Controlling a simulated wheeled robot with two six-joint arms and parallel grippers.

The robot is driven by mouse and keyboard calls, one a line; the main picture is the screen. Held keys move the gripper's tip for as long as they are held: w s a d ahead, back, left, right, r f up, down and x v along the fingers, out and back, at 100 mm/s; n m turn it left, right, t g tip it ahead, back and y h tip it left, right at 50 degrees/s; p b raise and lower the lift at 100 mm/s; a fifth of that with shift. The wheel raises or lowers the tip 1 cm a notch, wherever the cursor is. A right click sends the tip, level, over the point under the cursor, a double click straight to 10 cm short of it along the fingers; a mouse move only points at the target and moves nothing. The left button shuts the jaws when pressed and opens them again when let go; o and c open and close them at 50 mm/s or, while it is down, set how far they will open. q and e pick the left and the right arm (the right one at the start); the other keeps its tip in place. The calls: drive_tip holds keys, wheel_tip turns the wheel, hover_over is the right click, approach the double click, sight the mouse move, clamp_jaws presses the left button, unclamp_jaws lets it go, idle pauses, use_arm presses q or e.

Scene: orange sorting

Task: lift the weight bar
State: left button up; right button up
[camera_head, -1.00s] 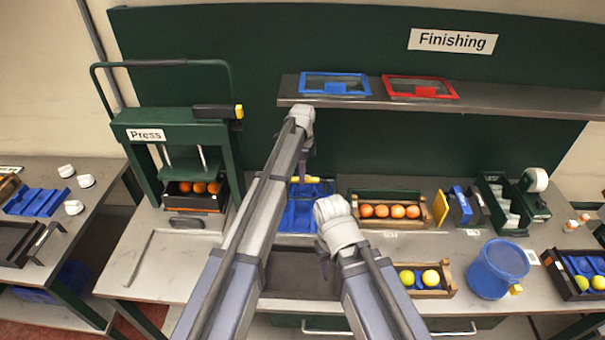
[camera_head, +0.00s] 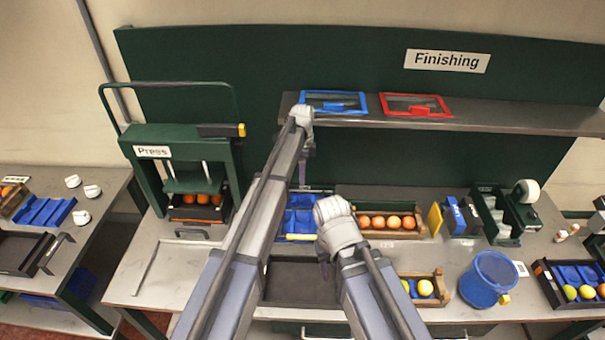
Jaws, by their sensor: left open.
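A dark bar with a yellow end (camera_head: 220,130), which looks like the weight bar, lies across the top right of the green press (camera_head: 153,152). Oranges (camera_head: 202,199) sit in a dark tray under the press. My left gripper (camera_head: 303,178) is open and points down in front of the green back panel, to the right of the press and apart from the bar. My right gripper (camera_head: 325,275) hangs over the dark recess at the middle; its jaws are too small and dark to read.
A shelf holds a blue frame (camera_head: 334,102) and a red frame (camera_head: 415,105). A blue tray (camera_head: 303,215) with a yellow strip (camera_head: 300,237) at its front lies behind my arms. An orange crate (camera_head: 425,222) and blue bucket (camera_head: 488,278) stand right. Bare worktop (camera_head: 170,265) lies before the press.

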use_arm(q)
drive_tip(key=shift+r, duration=0.55)
use_arm(e)
drive_tip(key=shift+r, duration=0.55)
